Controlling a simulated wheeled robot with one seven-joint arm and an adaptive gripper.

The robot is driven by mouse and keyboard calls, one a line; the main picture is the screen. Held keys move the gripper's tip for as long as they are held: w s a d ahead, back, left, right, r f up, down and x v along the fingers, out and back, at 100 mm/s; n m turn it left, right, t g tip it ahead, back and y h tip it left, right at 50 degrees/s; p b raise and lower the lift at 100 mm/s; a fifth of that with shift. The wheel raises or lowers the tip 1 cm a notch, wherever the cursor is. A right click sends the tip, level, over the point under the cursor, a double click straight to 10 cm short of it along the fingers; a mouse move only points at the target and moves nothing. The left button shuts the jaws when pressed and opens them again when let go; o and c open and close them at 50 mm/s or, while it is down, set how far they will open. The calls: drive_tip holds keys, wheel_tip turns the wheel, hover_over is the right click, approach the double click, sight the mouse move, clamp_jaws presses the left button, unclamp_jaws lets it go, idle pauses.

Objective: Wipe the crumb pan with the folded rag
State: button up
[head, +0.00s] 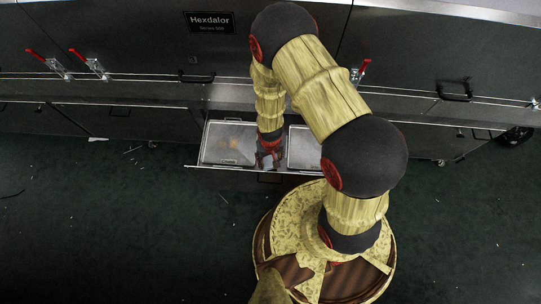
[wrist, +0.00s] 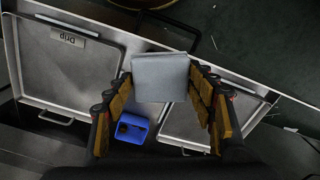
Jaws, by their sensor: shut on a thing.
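My gripper (head: 268,157) is low over the open drawer, between its two pans. In the wrist view its fingers (wrist: 163,98) are shut on the folded rag (wrist: 160,78), a flat grey-blue square. The rag appears held above the drawer, clear of the pans. The left pan in the head view, likely the crumb pan (head: 216,156), has a faint orange-brown patch. It appears at the right in the wrist view (wrist: 180,128), partly hidden by the rag and fingers. The other pan (head: 306,146) carries a "Drip" label in the wrist view (wrist: 68,41).
A small blue container (wrist: 131,128) with something dark inside sits between the pans. The drawer's front rim (head: 215,167) juts out from the dark dryer cabinet (head: 130,40). Red-handled clamps (head: 90,62) line the cabinet. Green floor (head: 120,220) is open at the left.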

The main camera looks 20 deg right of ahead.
drive_tip(key=o, duration=0.6)
drive_tip(key=c, duration=0.4)
drive_tip(key=shift+c, duration=0.4)
